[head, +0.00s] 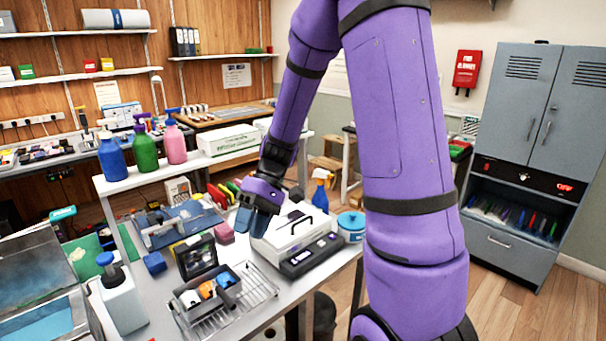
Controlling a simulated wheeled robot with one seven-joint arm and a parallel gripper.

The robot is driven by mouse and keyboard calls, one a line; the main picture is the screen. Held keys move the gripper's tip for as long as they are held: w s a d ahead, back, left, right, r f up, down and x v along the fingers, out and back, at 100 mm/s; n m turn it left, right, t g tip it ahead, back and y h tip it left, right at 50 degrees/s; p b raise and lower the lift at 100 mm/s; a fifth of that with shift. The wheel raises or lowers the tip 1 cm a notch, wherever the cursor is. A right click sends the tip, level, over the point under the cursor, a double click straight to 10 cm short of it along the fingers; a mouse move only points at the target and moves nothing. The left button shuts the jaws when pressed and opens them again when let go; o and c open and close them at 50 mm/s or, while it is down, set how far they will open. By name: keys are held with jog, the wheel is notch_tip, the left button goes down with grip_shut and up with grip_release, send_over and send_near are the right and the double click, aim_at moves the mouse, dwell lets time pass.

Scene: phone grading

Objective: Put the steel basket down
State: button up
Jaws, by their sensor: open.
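A steel wire basket (262,292) rests on the near part of the white table. A dark grey holder (228,297) with small white, orange and blue items stands in or in front of it; I cannot tell which, and it hides part of the wires. My gripper (246,222) points down above and behind the basket, beside a white lidded box (297,231) with a black handle. It is open, and I see nothing held in it. It is apart from the basket. The fingertips are small and partly dark, so their exact gap is hard to see.
A black framed device (197,257) and a blue block (154,263) stand left of the basket. A pump bottle (121,297) is near left. A black-fronted unit (312,256) and a blue round tub (351,226) stand right. Little table is free.

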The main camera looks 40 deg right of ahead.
jog(key=s+r+m+t+h, duration=0.2)
jog(key=s+r+t+h, duration=0.6)
jog(key=s+r, duration=0.8)
jog(key=shift+v, duration=0.9)
